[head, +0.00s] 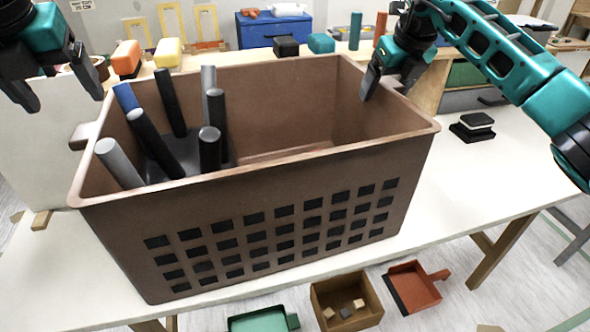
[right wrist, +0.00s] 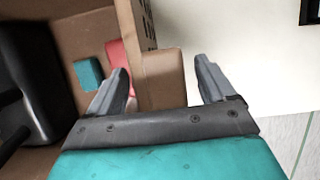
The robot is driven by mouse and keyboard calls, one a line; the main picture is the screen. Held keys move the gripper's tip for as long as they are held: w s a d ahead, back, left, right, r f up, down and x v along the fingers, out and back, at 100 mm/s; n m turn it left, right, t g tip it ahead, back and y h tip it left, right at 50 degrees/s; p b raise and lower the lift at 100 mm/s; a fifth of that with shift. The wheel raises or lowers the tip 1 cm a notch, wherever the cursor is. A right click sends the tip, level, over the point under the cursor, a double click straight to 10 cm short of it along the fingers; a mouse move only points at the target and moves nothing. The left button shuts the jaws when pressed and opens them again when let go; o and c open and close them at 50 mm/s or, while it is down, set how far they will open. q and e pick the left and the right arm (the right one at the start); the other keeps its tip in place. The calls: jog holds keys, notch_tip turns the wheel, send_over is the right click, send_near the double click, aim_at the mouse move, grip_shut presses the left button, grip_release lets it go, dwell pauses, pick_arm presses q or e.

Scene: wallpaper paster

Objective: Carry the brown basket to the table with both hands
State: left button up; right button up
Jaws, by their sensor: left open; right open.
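The brown basket (head: 275,215) stands upright on the white table (head: 490,175). It holds several black, grey and blue rods (head: 165,105) in a dark holder. My right gripper (head: 388,92) is open at the right rim, with one finger inside the basket and the other outside. In the right wrist view, a brown handle (right wrist: 160,78) lies between the right fingers; contact is unclear.
Behind the basket is a wooden workbench with a blue box (head: 275,28) and coloured blocks. A small black stack (head: 472,126) sits right of the basket on the table. Wooden (head: 346,300), red (head: 414,287) and green (head: 258,322) trays lie on the floor in front.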

pick_arm(q)
jog(key=shift+v, duration=1.05)
pick_arm(e)
jog(key=v, duration=1.2)
pick_arm(q)
jog(key=shift+s, duration=0.1)
